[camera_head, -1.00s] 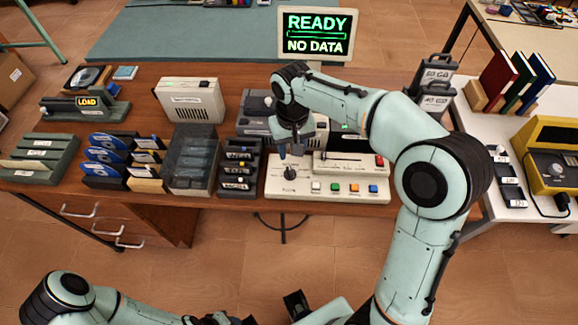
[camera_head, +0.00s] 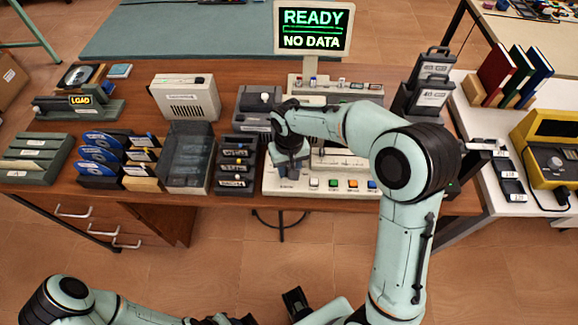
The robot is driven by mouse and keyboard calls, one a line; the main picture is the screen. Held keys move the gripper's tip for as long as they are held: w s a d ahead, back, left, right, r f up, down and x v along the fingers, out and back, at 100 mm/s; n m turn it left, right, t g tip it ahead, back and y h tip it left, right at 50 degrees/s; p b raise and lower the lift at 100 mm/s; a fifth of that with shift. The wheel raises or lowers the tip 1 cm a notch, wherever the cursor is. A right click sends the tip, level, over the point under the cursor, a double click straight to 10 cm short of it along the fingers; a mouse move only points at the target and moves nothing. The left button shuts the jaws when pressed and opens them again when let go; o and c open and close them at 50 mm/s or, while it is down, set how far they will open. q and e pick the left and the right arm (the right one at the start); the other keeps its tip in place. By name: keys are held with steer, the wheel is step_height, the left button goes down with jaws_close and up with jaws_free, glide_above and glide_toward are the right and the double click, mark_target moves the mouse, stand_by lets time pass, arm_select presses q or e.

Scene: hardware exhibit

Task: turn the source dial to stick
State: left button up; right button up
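The cream control panel (camera_head: 272,184) lies at the front edge of the wooden table, with a row of coloured buttons along its front. The source dial is on its left part and is now hidden under my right gripper (camera_head: 289,170). My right gripper points down over that spot, very low over or touching the panel. Its fingers are mostly covered, so I cannot tell whether they hold the dial or which way it points. My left arm (camera_head: 75,290) is low at the bottom left. Its gripper end is cut off at the bottom edge.
A screen (camera_head: 313,28) behind the panel reads READY, NO DATA. Left of the panel stand a dark label rack (camera_head: 236,165), a clear bin (camera_head: 190,160) and blue discs in holders (camera_head: 98,155). Dark cartridges (camera_head: 430,85) stand right of my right arm.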

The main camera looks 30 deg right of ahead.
jaws_close()
steer(key=m, duration=0.2)
steer(key=shift+a+m, duration=0.15)
steer(key=shift+m, duration=0.25)
steer(key=m, duration=0.3)
steer(key=shift+w+a+m, duration=0.15)
steer(key=shift+w+m, duration=0.05)
steer(key=shift+m, duration=0.1)
steer(key=m, duration=0.4)
steer(key=shift+w+a+r+m, duration=0.1)
steer(key=shift+w+a+m, duration=0.1)
steer(key=shift+m, duration=0.1)
steer(key=shift+w+m+p, duration=0.2)
steer(key=shift+m+p, duration=0.2)
steer(key=shift+m, duration=1.9)
